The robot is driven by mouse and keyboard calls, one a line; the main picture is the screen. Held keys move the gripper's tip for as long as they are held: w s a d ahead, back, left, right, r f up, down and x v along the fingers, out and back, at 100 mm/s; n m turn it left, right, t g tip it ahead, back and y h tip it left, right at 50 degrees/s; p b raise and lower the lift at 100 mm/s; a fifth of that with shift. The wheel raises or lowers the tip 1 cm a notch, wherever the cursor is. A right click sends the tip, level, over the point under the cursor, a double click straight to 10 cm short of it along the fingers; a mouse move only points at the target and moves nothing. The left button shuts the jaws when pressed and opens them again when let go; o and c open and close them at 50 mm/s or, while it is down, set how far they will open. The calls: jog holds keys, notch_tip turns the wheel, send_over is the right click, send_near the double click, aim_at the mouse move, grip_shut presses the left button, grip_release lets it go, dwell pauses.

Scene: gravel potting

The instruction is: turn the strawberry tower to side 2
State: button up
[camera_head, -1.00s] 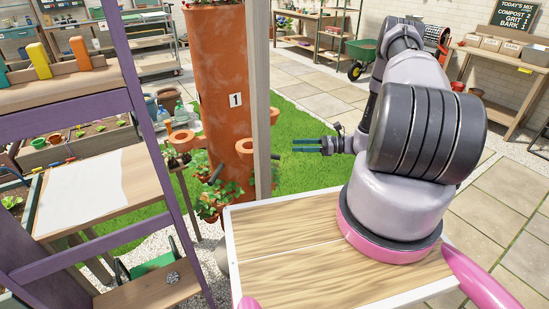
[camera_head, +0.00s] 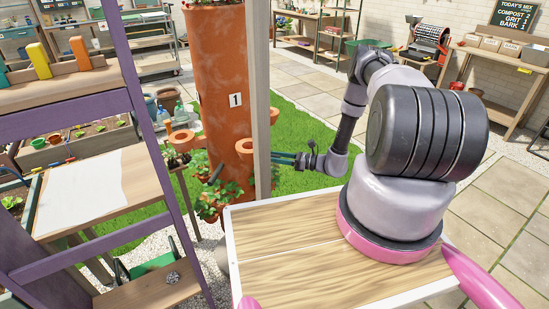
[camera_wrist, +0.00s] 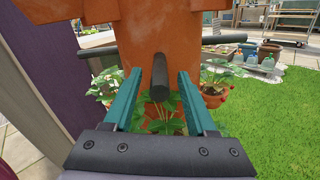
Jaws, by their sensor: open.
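The strawberry tower (camera_head: 219,75) is a tall terracotta column with side pockets holding green plants. A label with the number 1 (camera_head: 235,100) faces the head camera. My gripper (camera_head: 276,158) is just right of the tower, partly behind a thin post. In the wrist view the tower (camera_wrist: 160,40) fills the upper middle. Dark handle bars (camera_wrist: 159,78) stick out from it; one points at the camera between the two open teal fingers of my gripper (camera_wrist: 160,95). The bar seems apart from both fingers. Strawberry leaves (camera_wrist: 165,122) show below it.
A wooden tray top (camera_head: 290,245) lies in front. Grass (camera_head: 310,175) lies open right of the tower.

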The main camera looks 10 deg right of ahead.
jog(key=shift+w+a, duration=0.15)
jog(key=shift+a, duration=0.15)
grip_shut()
dwell(1.3)
